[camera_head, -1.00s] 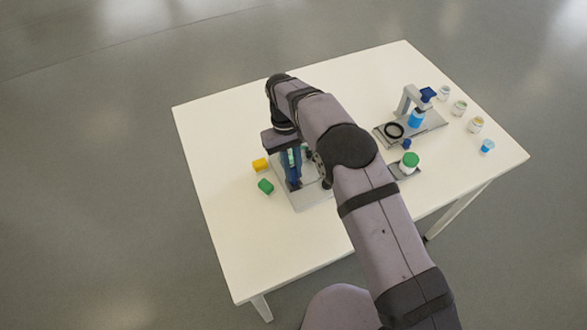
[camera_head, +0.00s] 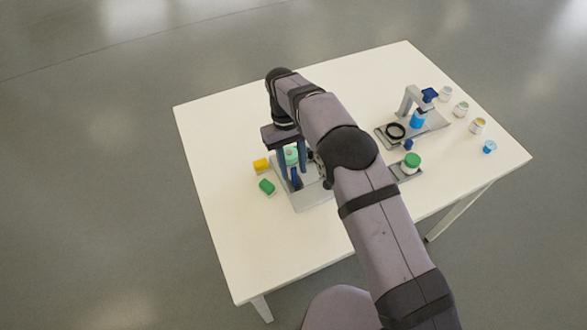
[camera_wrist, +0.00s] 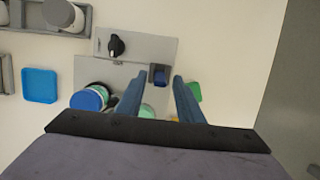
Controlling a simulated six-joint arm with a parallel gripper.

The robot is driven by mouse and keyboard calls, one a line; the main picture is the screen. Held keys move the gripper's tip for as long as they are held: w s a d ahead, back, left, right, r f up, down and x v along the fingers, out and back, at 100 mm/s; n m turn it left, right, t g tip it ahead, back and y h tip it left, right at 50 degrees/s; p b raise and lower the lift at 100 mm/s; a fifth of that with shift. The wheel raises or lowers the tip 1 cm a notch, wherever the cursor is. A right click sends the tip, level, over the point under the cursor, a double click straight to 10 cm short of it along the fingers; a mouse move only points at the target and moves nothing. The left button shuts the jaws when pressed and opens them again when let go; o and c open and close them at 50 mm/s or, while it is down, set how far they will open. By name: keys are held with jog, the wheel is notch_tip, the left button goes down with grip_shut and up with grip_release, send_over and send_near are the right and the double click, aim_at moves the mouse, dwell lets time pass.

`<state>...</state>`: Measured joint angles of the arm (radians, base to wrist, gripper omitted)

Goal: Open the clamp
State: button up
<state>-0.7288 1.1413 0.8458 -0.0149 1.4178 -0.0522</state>
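A small dark-blue part (camera_head: 296,181), which looks like the clamp handle, stands on a grey base plate (camera_head: 314,199) at the left of the table. In the wrist view the blue part (camera_wrist: 160,76) sits in a dark grey holder on the grey plate (camera_wrist: 153,48). My gripper (camera_head: 294,175) points down over it with its fingers apart. In the wrist view the gripper (camera_wrist: 158,78) has one fingertip on each side of the blue part, with visible gaps. Whether the tips are above it or level with it is unclear. A mint-green round part (camera_head: 291,155) shows behind the fingers.
A yellow block (camera_head: 260,165) and a green block (camera_head: 267,187) lie left of the plate. A second stand (camera_head: 408,103), a green-lidded jar (camera_head: 412,160) and several small jars are at the right. A black knob (camera_wrist: 116,45) and blue-lidded jar (camera_wrist: 89,98) are close by.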

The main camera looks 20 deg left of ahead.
jog(key=b+v, duration=0.1)
jog(key=v, duration=0.5)
jog(key=shift+r+b, duration=0.15)
jog(key=shift+b, duration=0.15)
